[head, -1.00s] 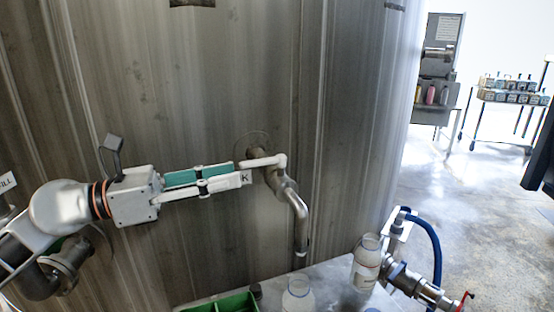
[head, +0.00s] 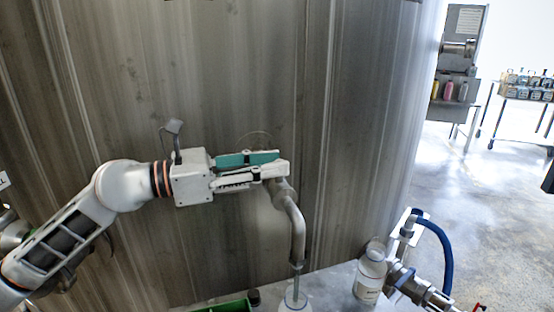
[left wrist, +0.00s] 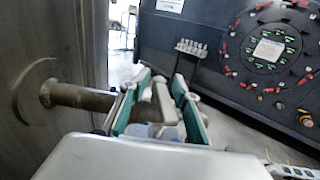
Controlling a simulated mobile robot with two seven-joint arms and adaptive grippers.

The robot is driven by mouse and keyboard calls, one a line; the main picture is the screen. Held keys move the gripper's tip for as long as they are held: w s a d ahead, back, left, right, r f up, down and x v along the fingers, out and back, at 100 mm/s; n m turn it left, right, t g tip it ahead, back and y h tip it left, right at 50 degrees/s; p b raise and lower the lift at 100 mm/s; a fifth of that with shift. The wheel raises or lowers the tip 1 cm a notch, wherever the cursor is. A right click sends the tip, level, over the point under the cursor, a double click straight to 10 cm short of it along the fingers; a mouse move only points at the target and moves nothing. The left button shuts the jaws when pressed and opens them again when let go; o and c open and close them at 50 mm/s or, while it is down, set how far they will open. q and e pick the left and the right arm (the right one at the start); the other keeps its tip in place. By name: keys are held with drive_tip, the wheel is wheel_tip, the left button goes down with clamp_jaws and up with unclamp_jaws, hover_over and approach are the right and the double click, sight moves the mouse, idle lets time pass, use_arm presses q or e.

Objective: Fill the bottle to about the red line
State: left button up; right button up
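A steel spout (head: 297,228) curves down from the tank wall, with its valve handle (left wrist: 163,103) between my left gripper's fingers. A clear bottle (head: 295,301) stands under the spout, cut off by the lower edge. A thin pale streak, seemingly liquid, runs from the spout to its mouth. Its red line and level cannot be made out. My left gripper (head: 284,168) is at the valve in front of the tank. In the left wrist view its teal-padded fingers (left wrist: 160,108) stand apart around the handle.
A second bottle (head: 370,274) with a label stands to the right, beside a metal valve fitting (head: 415,285) with a blue hose (head: 440,250). A green bin (head: 228,307) is at the lower edge. A tank wall (head: 370,120) fills the back. Open floor lies at right.

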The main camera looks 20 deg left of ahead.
use_arm(q)
drive_tip(key=shift+x, duration=0.9)
clamp_jaws()
